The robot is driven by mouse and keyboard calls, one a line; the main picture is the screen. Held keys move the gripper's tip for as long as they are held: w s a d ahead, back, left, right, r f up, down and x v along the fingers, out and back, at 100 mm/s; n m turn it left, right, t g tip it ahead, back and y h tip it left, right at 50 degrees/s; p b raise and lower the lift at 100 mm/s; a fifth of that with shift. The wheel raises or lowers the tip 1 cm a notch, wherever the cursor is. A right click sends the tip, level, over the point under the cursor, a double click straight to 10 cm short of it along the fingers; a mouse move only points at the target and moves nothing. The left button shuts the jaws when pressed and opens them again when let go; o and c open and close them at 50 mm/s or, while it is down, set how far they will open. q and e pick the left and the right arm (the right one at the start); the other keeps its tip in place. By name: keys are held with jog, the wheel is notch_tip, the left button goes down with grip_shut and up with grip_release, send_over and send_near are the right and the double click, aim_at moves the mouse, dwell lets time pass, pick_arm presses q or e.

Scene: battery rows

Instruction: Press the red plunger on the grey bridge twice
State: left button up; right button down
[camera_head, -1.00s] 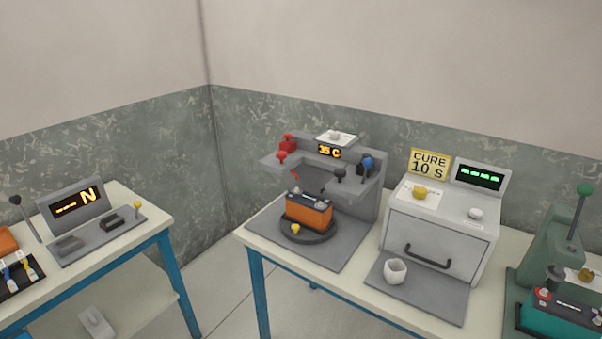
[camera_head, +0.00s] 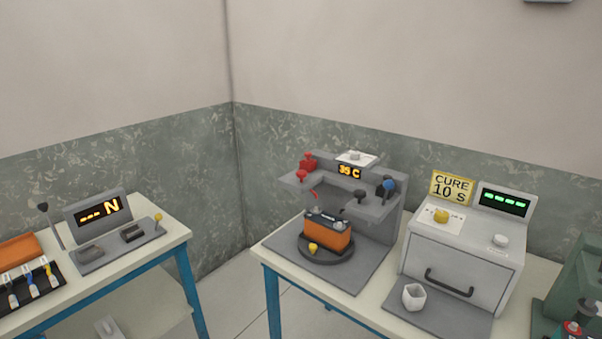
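The grey bridge (camera_head: 383,218) stands on the middle table, with a display reading 35 C. A blue-topped plunger (camera_head: 389,185) and a black knob (camera_head: 360,196) are on the right arm. An orange battery (camera_head: 326,231) with a dark top sits on a round dark turntable (camera_head: 325,256) under the bridge. Neither of my grippers is in view.
A white cure oven (camera_head: 462,258) with a handle and a white cup (camera_head: 413,296) stand right of the bridge. A left table holds a display console (camera_head: 97,214) and tools. A green press (camera_head: 575,285) is at the right edge. A floor gap separates the tables.

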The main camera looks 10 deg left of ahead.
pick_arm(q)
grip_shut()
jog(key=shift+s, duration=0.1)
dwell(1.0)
